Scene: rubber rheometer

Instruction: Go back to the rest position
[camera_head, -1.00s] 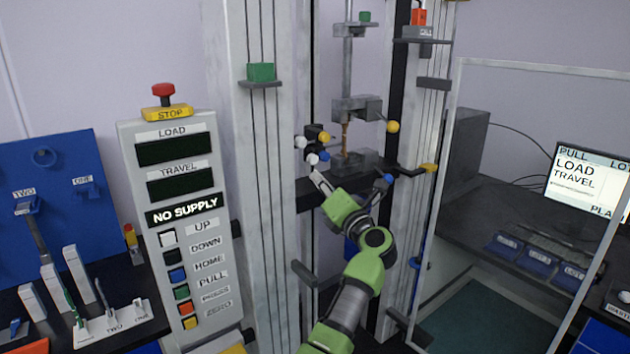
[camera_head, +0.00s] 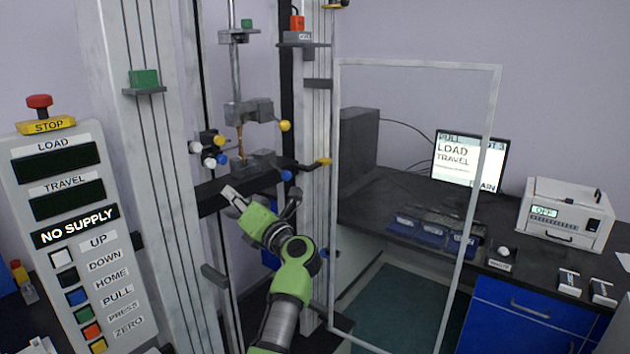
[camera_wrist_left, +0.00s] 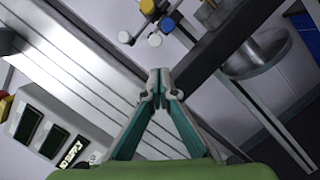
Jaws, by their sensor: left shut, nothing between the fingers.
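My left arm, green and grey, reaches up from the bottom of the head view. Its gripper (camera_head: 230,194) is in front of the testing frame's dark crossbar, below the lower clamp. In the left wrist view the gripper's fingertips (camera_wrist_left: 160,76) meet, and nothing is between them. White, blue and yellow knobs (camera_wrist_left: 153,20) show beyond the fingertips there. In the head view an orange-brown specimen (camera_head: 240,140) stands upright between the upper clamp (camera_head: 248,111) and lower clamp (camera_head: 252,163), apart from the gripper. My right gripper is out of view.
The control panel (camera_head: 70,220) with the red stop button (camera_head: 39,101) stands at the left and reads NO SUPPLY. A clear framed screen (camera_head: 410,66) stands right of the testing frame. Behind it are a monitor (camera_head: 468,160) and blue trays (camera_head: 420,230). A white device (camera_head: 565,212) sits far right.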

